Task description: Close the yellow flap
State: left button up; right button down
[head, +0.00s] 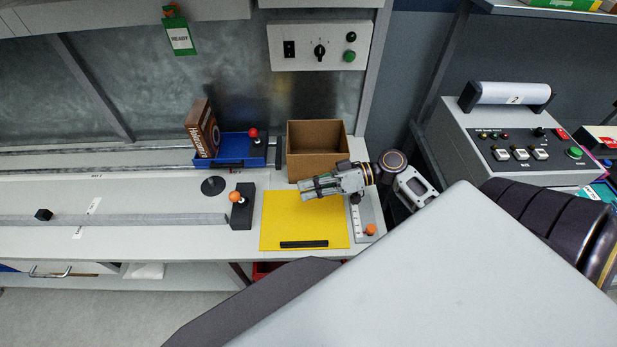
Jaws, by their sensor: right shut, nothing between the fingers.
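The yellow flap (285,222) is a flat yellow panel at the bench's front right, with a black bar (304,244) along its near edge. It looks level with the bench top; I cannot tell whether a small gap remains under it. My right gripper (305,190) reaches in from the right, over the flap's far edge, fingers pointing left. It is shut and empty, and hides part of that edge. I cannot tell whether it touches the flap. My left gripper is not in view.
An open cardboard box (317,135) stands just behind the flap. Left of the flap is a black block with an orange knob (235,197); right of it is a grey plate with an orange knob (371,229). A blue tray (237,148) and brown box (203,128) stand behind.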

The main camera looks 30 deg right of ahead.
jog(key=s+a+f+b, duration=0.1)
jog(key=s+f+b, duration=0.1)
jog(key=s+a+f+n+b, duration=0.1)
jog(key=f+b, duration=0.1)
jog(key=f, duration=0.1)
jog(key=s+a+f+n+b, duration=0.1)
jog(key=s+f, duration=0.1)
jog(key=f, duration=0.1)
jog(key=shift+s+a+t+h+b, duration=0.25)
jog(key=shift+s+t+h+b, duration=0.05)
jog(key=shift+s+h+b, duration=0.1)
jog(key=shift+s+f+b, duration=0.15)
jog(key=shift+f+b, duration=0.2)
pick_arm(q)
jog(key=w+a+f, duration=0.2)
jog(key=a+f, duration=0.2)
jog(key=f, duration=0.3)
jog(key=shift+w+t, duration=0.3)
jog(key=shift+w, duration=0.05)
pick_arm(e)
jog(key=shift+a+f+n, duration=0.15)
jog(key=shift+n, duration=0.15)
jog(key=shift+r, duration=0.6)
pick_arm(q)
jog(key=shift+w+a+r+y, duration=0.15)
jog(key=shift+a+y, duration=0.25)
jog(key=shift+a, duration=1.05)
pick_arm(e)
notch_tip(320, 180, up, 9)
jog(key=shift+f, duration=0.1)
